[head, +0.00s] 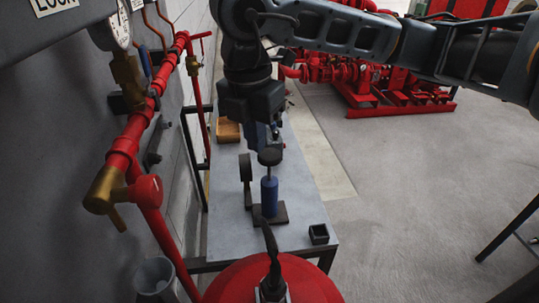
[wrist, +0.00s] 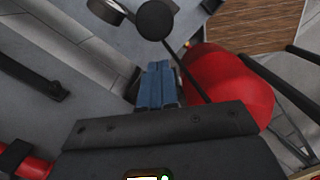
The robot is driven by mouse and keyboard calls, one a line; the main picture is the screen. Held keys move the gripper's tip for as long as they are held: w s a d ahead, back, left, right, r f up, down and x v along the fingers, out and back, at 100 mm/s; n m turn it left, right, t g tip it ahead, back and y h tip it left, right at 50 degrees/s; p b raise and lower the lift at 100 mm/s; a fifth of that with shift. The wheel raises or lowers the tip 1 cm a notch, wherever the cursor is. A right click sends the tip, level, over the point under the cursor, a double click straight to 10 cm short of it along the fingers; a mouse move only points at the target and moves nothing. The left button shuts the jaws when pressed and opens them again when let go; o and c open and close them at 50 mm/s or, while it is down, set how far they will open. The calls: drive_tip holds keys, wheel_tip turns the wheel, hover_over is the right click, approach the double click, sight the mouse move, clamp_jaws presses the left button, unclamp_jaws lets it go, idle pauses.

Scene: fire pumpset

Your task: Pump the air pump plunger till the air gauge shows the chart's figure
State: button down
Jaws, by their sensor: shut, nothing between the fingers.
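The air pump is a blue upright cylinder (head: 269,196) on a dark base (head: 277,217) on the grey bench. Its plunger has a round black knob (head: 270,156), up above the cylinder; the knob also shows in the wrist view (wrist: 156,19). A round dark gauge (head: 245,167) stands left of the pump, edge-on in the head view. It shows partly at the top of the wrist view (wrist: 105,10), its reading not legible. My gripper (head: 268,146) is shut and empty, its fingertips (wrist: 158,64) close to the knob; contact cannot be told. No chart is readable.
The grey bench (head: 310,205) also holds a tan box (head: 228,131) and a small black open box (head: 318,234). Red pipework with a brass valve (head: 103,190) runs along the left wall. A red tank (head: 240,282) is in front. Open floor lies right.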

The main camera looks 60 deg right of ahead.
sight(268, 155)
idle(0.3)
drive_tip(key=d+r+p, duration=0.2)
drive_tip(key=shift+d+r+p, duration=0.3)
drive_tip(key=shift+r, duration=0.05)
drive_tip(key=shift+d, duration=0.3)
drive_tip(key=shift+d+f+b, duration=0.2)
drive_tip(key=shift+f+b, duration=0.75)
drive_tip(key=shift+f, duration=0.8)
drive_tip(key=shift+d+f+b, duration=0.15)
drive_tip(key=shift+f+b, duration=0.75)
drive_tip(key=shift+f, duration=0.85)
